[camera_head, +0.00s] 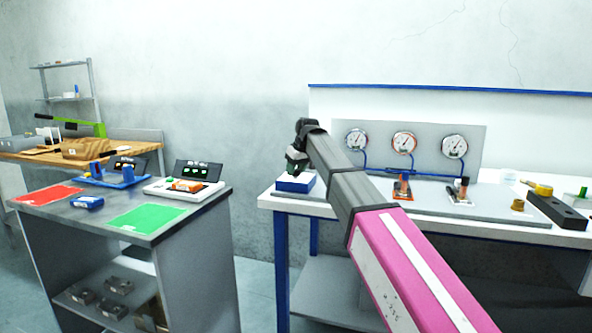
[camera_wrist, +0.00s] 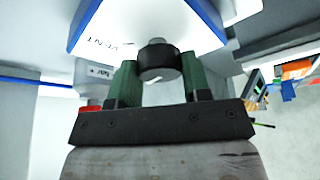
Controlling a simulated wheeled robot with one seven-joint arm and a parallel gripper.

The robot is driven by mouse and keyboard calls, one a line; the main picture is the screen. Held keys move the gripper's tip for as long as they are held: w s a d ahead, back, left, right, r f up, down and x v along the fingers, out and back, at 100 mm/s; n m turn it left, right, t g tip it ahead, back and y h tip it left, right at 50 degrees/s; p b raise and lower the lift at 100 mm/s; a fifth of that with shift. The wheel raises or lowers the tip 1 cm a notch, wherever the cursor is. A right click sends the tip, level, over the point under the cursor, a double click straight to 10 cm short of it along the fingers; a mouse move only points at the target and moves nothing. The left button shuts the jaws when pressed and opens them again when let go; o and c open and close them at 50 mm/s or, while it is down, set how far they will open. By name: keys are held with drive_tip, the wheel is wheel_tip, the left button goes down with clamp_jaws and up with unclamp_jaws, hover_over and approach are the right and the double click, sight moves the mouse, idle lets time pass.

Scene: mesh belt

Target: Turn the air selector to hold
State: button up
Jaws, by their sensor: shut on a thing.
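The air selector is a blue and white box (camera_head: 295,184) at the left end of the white bench in the head view. In the wrist view its white face (camera_wrist: 180,22) carries lettering that looks like "VENT". A dark round knob (camera_wrist: 157,64) with a grey top stands out from that face. My gripper (camera_wrist: 158,78) has its two green fingers on either side of the knob and is shut on it. In the head view my gripper (camera_head: 296,160) is right at the box, and my arm hides the knob. The "hold" mark cannot be made out.
A grey table with a green mat (camera_head: 146,217) stands at the left, with a floor gap between.

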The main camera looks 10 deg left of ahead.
drive_tip(key=shift+m+t+h, duration=0.3)
drive_tip(key=shift+m, duration=0.8)
drive_tip(key=o, duration=0.9)
drive_tip(key=shift+o, duration=0.2)
drive_tip(key=shift+r, duration=0.15)
drive_tip(key=v, duration=1)
drive_tip(key=shift+s+r, duration=0.15)
drive_tip(key=shift+r, duration=0.1)
drive_tip(key=shift+s, duration=0.15)
